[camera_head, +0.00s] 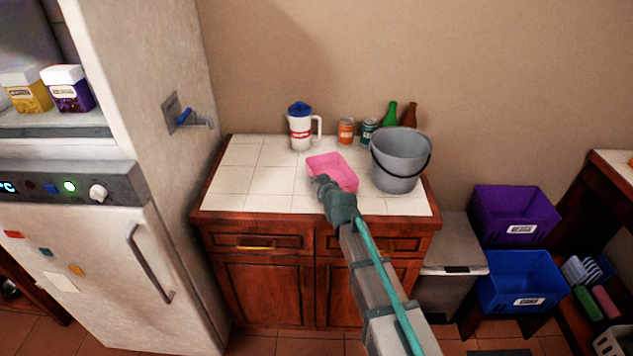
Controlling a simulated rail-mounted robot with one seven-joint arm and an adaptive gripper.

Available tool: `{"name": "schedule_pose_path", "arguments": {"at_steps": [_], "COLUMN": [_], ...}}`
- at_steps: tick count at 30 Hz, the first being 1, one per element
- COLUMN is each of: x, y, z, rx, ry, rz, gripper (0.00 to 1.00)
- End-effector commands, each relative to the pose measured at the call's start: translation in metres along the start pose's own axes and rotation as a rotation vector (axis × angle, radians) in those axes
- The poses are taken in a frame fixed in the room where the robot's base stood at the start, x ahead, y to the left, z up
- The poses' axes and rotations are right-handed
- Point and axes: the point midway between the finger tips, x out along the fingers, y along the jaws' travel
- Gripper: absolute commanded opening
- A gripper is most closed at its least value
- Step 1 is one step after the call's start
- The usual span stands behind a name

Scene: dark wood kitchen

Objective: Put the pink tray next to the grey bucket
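The pink tray (339,165) sits on the white tiled counter, just left of the grey bucket (400,161). A narrow gap or near contact lies between them; I cannot tell which. The bucket stands upright with its dark handle hanging across its front. My gripper (321,181) is at the tray's front left edge, and my arm reaches in from the lower right. The gripper is small and dark here, so I cannot tell whether its fingers are open, shut or touching the tray.
A white jug with a blue lid (300,128), two cans (346,131) and green and brown bottles (390,114) stand behind. The counter's left part (240,180) is clear. A fridge (95,240) stands left; purple (514,214) and blue (520,282) crates are at right.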

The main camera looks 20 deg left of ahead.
Motion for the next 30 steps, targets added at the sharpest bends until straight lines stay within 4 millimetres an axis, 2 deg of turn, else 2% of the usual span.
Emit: {"name": "schedule_pose_path", "arguments": {"at_steps": [16, 21, 30], "x": [0.004, 0.004, 0.005], "y": [-0.002, -0.002, -0.002], "z": [0.012, 0.015, 0.016], "rx": [0.002, 0.003, 0.004], "ry": [-0.006, -0.01, -0.012], "rz": [-0.002, -0.003, -0.003], "gripper": [0.0, 0.29, 0.31]}}
